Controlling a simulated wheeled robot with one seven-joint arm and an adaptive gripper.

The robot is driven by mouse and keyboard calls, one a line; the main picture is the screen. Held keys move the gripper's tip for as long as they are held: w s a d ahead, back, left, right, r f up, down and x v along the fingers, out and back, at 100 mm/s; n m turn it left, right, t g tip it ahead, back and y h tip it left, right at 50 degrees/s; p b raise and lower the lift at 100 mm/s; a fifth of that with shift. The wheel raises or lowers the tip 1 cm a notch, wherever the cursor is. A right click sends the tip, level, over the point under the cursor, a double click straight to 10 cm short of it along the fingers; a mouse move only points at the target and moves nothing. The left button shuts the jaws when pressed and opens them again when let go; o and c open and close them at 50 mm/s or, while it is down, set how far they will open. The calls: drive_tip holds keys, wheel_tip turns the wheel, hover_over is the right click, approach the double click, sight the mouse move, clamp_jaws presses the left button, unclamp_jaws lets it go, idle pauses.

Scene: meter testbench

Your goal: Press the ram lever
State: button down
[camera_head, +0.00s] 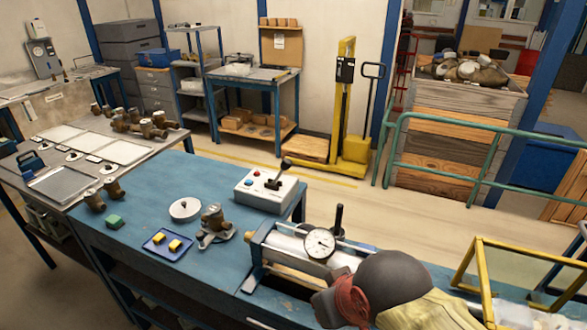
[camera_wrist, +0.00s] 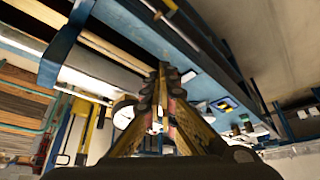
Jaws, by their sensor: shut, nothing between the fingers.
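A white control box (camera_head: 265,188) stands on the blue bench (camera_head: 140,208), with coloured buttons and a black-knobbed lever (camera_head: 278,174) tilted to the right. A second black upright handle (camera_head: 338,217) rises behind the round dial gauge (camera_head: 319,243) on the test rig (camera_head: 262,240). I cannot tell which of the two is the ram lever. My gripper (camera_wrist: 165,82) is shut and empty in the wrist view, its dark ridged fingertips together. Its fingers cannot be made out in the head view, so its distance from either lever is unclear.
A dark rounded shape (camera_head: 395,283) with red and yellow parts covers the rig's front right. A brass meter (camera_head: 213,222), a white disc (camera_head: 185,209) and a blue tray (camera_head: 155,250) with yellow blocks lie left of the rig. A yellow frame (camera_head: 483,272) stands right.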

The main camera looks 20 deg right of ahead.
drive_tip(key=w+d+r+m+g+y+p, duration=0.1)
drive_tip(key=w+d+r+m+y+p, duration=0.15)
drive_tip(key=w+m+p, duration=0.7)
drive_tip(key=w+d+r+m+y+p, duration=0.1)
drive_tip(key=w+r+m+y+p, duration=0.25)
drive_tip(key=w, duration=1.05)
drive_tip(key=w+d+f+m+t+p, duration=0.2)
drive_tip(key=w+d+f+m+p, duration=0.1)
drive_tip(key=w+d+m, duration=0.5)
drive_tip(key=w+d+f+m+t+y+p, duration=0.1)
drive_tip(key=w+d+f+m+t+p, duration=0.2)
drive_tip(key=w+d+m, duration=0.4)
drive_tip(key=d+m, duration=0.1)
drive_tip(key=d, duration=0.4)
drive_tip(key=shift+w+f+y, duration=0.15)
drive_tip(key=shift+w+y, duration=0.15)
drive_tip(key=shift+w, duration=0.05)
